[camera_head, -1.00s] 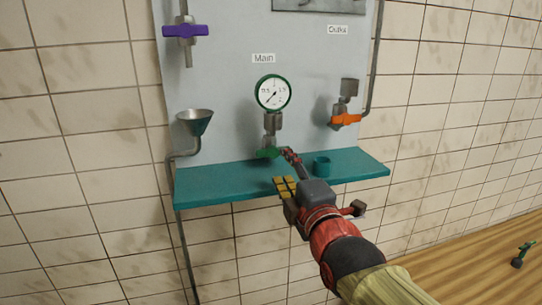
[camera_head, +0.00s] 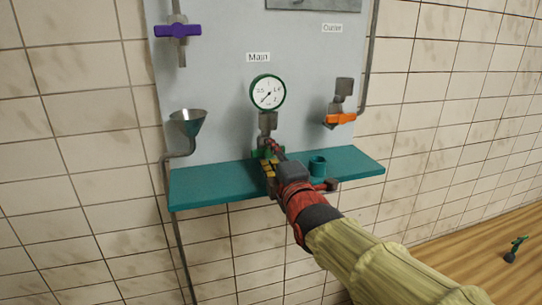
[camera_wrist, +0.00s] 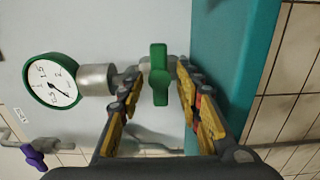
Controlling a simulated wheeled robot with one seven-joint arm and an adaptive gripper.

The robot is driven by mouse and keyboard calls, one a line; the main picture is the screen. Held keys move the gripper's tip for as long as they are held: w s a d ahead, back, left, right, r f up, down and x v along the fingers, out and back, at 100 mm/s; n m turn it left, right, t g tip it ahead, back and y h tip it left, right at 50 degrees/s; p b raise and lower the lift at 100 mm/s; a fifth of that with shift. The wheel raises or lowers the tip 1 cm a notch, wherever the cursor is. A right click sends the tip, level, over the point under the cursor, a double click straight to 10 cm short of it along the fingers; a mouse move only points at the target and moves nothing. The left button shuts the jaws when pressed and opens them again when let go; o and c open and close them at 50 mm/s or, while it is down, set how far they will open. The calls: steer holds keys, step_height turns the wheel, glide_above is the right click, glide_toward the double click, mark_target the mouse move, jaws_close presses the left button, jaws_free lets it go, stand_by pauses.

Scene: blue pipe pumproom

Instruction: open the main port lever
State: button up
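The green main port lever (camera_wrist: 159,75) is on the valve below the gauge labelled "Main". In the wrist view it stands between the two fingers of my gripper (camera_wrist: 157,95), with a visible gap on each side. My gripper is open, with yellow pads on its fingers. In the head view my gripper (camera_head: 270,164) is in front of the valve and covers most of the lever (camera_head: 257,154). The round green-rimmed gauge (camera_head: 268,92) sits above it, and also shows in the wrist view (camera_wrist: 52,80).
An orange lever (camera_head: 340,119) is at right, a purple lever (camera_head: 178,31) and a funnel (camera_head: 189,122) at left.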

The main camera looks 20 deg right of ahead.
steer(key=shift+c, duration=0.5)
steer(key=c, duration=0.8)
jaws_close()
steer(key=shift+f+b, duration=0.1)
steer(key=shift+b, duration=0.3)
steer(key=m+b, duration=0.3)
steer(key=b, duration=0.1)
steer(key=shift+f, duration=0.15)
steer(key=m+b, duration=0.4)
steer(key=b, duration=0.1)
steer(key=m+b, duration=0.5)
steer(key=shift+m, duration=0.4)
steer(key=shift+r+m, duration=0.2)
steer(key=shift+m, duration=2.4)
